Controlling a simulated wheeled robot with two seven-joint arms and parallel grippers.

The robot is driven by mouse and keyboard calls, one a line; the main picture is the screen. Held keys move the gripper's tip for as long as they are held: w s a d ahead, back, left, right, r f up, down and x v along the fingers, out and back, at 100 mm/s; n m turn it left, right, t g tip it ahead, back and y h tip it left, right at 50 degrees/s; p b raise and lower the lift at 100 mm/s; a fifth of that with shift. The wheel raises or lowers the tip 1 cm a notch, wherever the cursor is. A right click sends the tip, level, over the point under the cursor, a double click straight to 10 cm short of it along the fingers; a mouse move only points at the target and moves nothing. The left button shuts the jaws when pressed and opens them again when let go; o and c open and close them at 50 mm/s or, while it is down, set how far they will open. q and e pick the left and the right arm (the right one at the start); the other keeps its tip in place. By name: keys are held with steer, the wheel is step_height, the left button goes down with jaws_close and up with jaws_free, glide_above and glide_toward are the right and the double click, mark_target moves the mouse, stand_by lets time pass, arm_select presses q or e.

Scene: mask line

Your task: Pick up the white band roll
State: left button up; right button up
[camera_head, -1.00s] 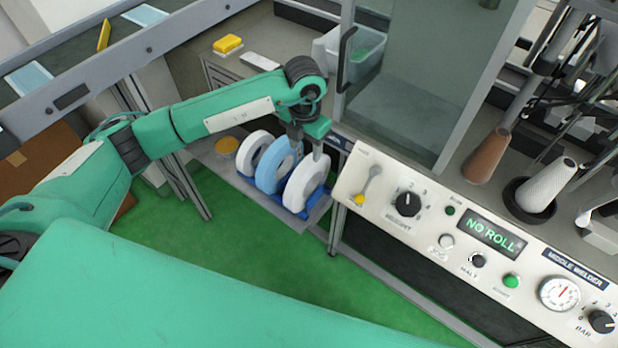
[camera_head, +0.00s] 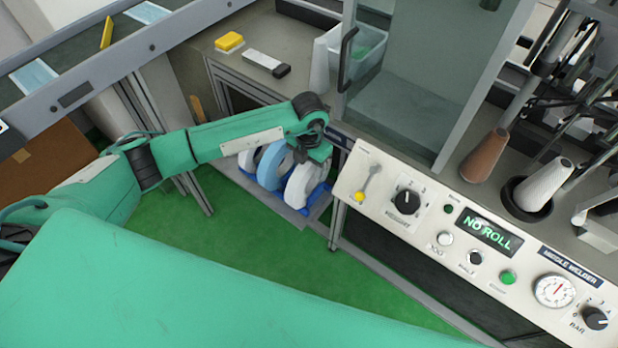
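Several rolls stand upright in a row on a low shelf below the bench: a white roll (camera_head: 246,158) on the left, a light blue roll (camera_head: 270,166) in the middle and another white roll (camera_head: 301,184) on the right. My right gripper is out of view.
A machine panel (camera_head: 380,180) with knobs stands right of the rolls; its display (camera_head: 489,231) reads "NO ROLL". A glass door with a dark handle (camera_head: 346,58) rises behind. A yellow block (camera_head: 229,41) lies on the bench. Green floor (camera_head: 240,245) is open in front.

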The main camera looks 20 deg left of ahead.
arm_select(q)
jaws_close()
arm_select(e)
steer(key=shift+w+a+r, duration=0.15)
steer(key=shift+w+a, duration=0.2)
